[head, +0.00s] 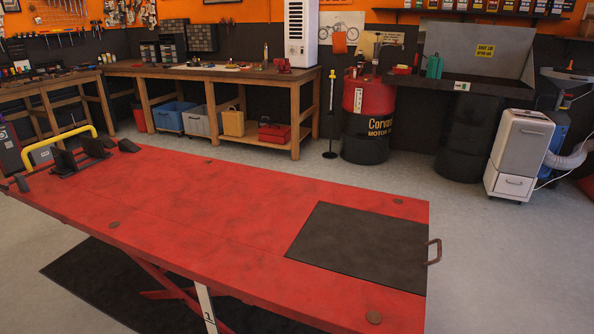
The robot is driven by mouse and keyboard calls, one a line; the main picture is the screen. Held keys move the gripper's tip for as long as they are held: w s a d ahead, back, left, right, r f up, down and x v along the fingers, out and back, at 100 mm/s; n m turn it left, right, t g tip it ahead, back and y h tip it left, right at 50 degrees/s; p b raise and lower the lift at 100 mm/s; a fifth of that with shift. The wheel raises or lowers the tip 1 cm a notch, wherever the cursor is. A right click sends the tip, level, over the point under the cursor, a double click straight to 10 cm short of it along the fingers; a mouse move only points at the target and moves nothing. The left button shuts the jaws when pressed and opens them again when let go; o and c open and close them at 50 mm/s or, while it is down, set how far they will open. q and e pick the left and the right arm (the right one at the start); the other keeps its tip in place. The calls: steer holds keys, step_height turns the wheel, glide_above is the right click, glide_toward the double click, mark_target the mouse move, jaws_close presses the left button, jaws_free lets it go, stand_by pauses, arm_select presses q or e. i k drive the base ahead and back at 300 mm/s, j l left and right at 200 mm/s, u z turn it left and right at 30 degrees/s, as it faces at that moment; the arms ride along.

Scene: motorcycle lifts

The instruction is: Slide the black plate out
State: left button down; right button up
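The black plate (362,243) lies flat in the right end of the red lift table (220,212), looking level with its top. A brown metal handle (433,251) sticks out at the plate's right edge, just past the table's end. Neither of my grippers shows in the head view, so their state and place are hidden.
A wheel clamp (83,156) and a yellow bar (58,143) stand at the table's far left end. Workbenches (215,75), a red and black drum (366,118) and a white cabinet (519,155) line the back. The floor (500,265) right of the table is clear.

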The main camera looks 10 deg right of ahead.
mark_target(385, 251)
steer(key=z, duration=1.3)
